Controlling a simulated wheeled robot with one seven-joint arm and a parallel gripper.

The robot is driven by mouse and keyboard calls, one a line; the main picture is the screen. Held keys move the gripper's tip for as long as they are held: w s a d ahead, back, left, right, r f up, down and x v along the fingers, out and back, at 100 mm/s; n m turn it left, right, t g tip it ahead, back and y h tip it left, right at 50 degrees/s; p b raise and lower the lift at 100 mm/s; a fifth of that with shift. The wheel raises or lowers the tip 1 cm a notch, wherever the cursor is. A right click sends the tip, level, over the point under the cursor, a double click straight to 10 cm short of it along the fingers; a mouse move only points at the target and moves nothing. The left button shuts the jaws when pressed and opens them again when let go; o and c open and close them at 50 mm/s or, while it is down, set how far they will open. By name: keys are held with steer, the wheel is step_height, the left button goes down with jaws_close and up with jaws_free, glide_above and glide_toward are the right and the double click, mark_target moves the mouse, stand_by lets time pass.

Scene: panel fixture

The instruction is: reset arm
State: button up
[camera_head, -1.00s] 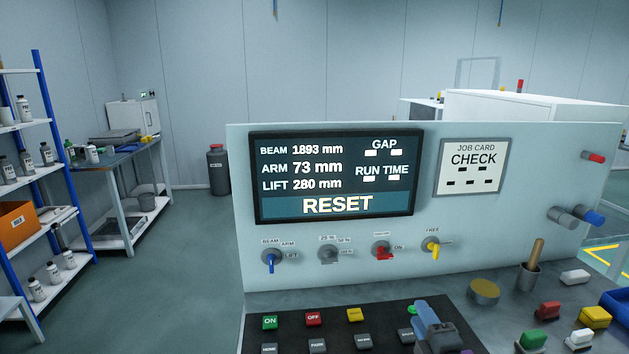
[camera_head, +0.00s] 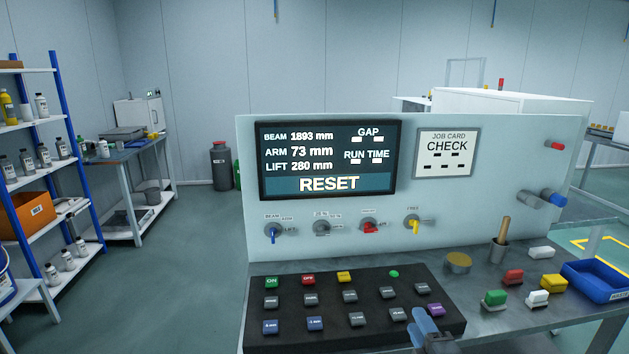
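The control panel's screen (camera_head: 325,160) reads BEAM 1893 mm, ARM 73 mm, LIFT 280 mm, with RESET in large letters below. The job card (camera_head: 446,153) says CHECK. Below the screen are a blue-handled selector (camera_head: 272,233), a grey one (camera_head: 321,228), a red one (camera_head: 370,227) and a yellow one (camera_head: 414,225). The black button pad (camera_head: 350,327) carries green ON, red OFF, yellow, grey, blue and purple buttons. My gripper (camera_head: 424,320) shows as a blue and dark shape at the bottom edge, over the pad's right front, near the purple button (camera_head: 436,310). Its finger opening is unclear.
Right of the pad lie several coloured blocks, a blue tray (camera_head: 598,282), a brass disc (camera_head: 458,262) and a cup (camera_head: 499,250) holding a wooden handle.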

steer(key=s+a+f+m+h, duration=0.1)
steer(key=s+a+m, duration=0.25)
steer(key=s, duration=0.65)
steer(key=s+a+f+m, duration=0.15)
steer(key=s+m, duration=0.25)
steer(key=s, duration=0.6)
steer(key=s+a+f+m+h, duration=0.1)
steer(key=s+a+m, duration=0.25)
steer(key=s, duration=0.65)
steer(key=s+d+r+m+g, duration=0.1)
steer(key=s+d+r+m, duration=0.1)
steer(key=s+r, duration=0.2)
steer(key=s+d+r+m+g+b, duration=0.1)
steer(key=s+d+r+m, duration=0.2)
steer(key=s, duration=0.8)
steer(key=s+d+r+m+g, duration=0.1)
steer(key=s+d+r+m, duration=0.1)
steer(key=s+r, duration=0.4)
steer(key=shift+s+d+r, duration=0.25)
steer(key=shift+s+d, duration=0.15)
steer(key=shift+s, duration=0.75)
steer(key=shift+c, duration=0.2)
